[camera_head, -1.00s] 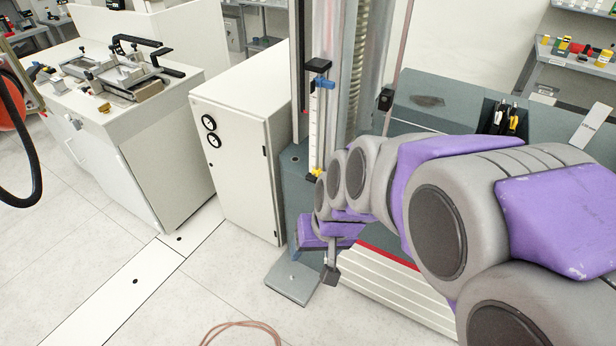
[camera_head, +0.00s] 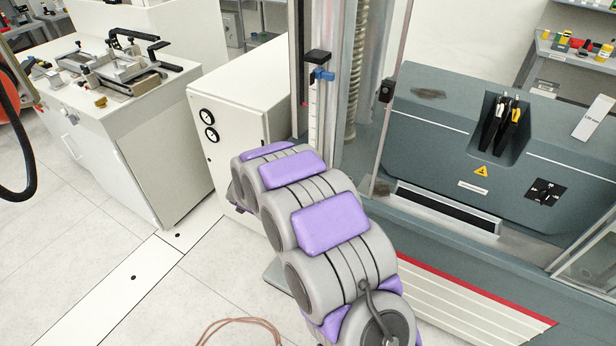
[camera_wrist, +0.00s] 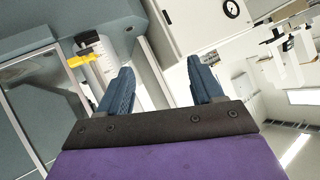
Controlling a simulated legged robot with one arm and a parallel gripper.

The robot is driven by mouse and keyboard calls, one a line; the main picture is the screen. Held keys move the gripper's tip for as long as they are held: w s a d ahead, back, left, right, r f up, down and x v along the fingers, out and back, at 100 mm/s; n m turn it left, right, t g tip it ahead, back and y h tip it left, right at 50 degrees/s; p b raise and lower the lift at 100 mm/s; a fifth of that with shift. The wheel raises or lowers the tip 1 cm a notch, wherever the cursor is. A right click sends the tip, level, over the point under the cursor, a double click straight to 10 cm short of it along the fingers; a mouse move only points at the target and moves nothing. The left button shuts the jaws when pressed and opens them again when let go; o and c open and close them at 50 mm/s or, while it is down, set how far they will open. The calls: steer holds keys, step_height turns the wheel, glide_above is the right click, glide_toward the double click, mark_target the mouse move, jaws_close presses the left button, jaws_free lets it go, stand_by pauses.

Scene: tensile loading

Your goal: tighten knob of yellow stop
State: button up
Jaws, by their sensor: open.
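The yellow stop (camera_wrist: 80,58) shows at the upper left of the wrist view, on the white scale rail. A dark part, possibly its knob, sits just above it, too small to tell. In the head view the yellow stop is hidden behind my arm. My gripper (camera_wrist: 160,65) is open and empty in the wrist view. Its blue-grey fingers are well apart, and the yellow stop lies to the left of them, not between them. In the head view my gripper is hidden behind my own arm links.
A blue stop (camera_head: 324,75) with a black block (camera_head: 317,56) above it sits higher on the rail. A white cabinet (camera_head: 240,110) with two gauges stands left of the rail. The grey-green testing machine (camera_head: 440,130) fills the right.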

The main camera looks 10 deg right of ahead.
steer(key=s+d+f+m+t+h+b, duration=0.1)
steer(key=d+f+m+h, duration=0.15)
steer(key=f+h, duration=0.35)
steer(key=s+d+f+m+t+h, duration=0.1)
steer(key=s+d+f+t+h, duration=0.1)
steer(key=d+f+h, duration=0.45)
steer(key=w+d+y+b, duration=0.1)
steer(key=w+d, duration=0.2)
steer(key=w, duration=0.4)
steer(key=w+d+f+y+b, duration=0.1)
steer(key=w+d+b, duration=0.1)
steer(key=w+d, duration=0.2)
steer(key=w, duration=0.3)
steer(key=shift+d+f, duration=0.15)
steer(key=shift+f, duration=0.1)
steer(key=shift+w, duration=0.1)
steer(key=c, duration=1.1)
steer(key=shift+o, duration=0.2)
